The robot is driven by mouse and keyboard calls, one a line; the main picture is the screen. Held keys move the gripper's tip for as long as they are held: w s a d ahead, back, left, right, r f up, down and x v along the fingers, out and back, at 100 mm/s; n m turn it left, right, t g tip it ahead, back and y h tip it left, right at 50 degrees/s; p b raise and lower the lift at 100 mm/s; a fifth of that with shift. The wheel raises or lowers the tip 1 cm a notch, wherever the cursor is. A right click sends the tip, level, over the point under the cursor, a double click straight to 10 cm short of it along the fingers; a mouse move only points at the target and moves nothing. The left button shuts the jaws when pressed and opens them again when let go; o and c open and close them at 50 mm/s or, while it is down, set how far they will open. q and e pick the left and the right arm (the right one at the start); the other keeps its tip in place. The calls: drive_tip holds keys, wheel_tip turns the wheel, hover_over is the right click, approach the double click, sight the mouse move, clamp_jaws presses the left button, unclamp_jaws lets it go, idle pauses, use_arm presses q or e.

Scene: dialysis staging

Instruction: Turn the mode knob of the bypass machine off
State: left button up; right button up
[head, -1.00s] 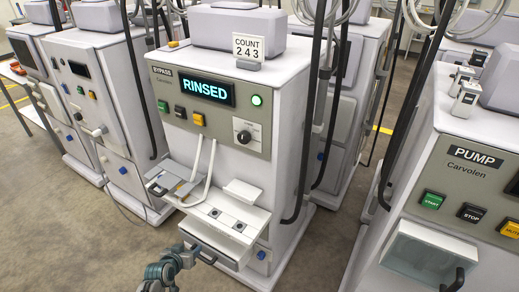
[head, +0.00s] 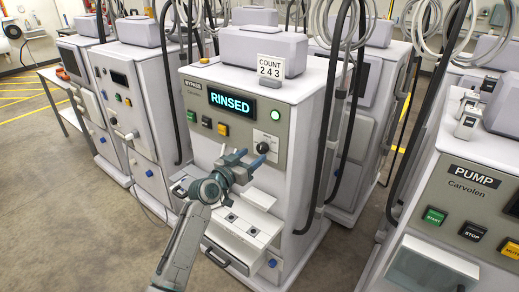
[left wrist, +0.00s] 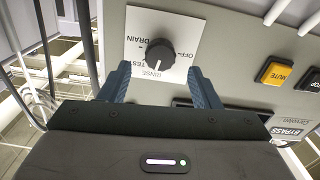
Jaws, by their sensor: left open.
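The bypass machine (head: 300,130) stands in the middle of the head view, with a lit display (head: 231,103) reading RINSED. Its black mode knob (head: 263,147) is partly behind my gripper there. The knob (left wrist: 160,52) shows clearly in the left wrist view, on a white plate marked OFF, DRAIN, TEST and RINSE. Its white line points toward RINSE. My left gripper (head: 248,160) is open in front of the panel. In the left wrist view its blue fingers (left wrist: 158,70) lie on either side of the knob, apparently short of it. My right gripper is not seen.
A pump machine (head: 470,215) stands close at the right, and another machine (head: 140,85) at the left. A pull-out shelf (head: 245,222) juts out below the panel. MUTE (left wrist: 274,71) and other buttons are near the knob. Hoses hang alongside the machine.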

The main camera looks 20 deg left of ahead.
sight(260, 150)
use_arm(q)
drive_tip(key=shift+p+x, duration=0.3)
drive_tip(key=shift+x, duration=1.95)
drive_tip(key=c, duration=1)
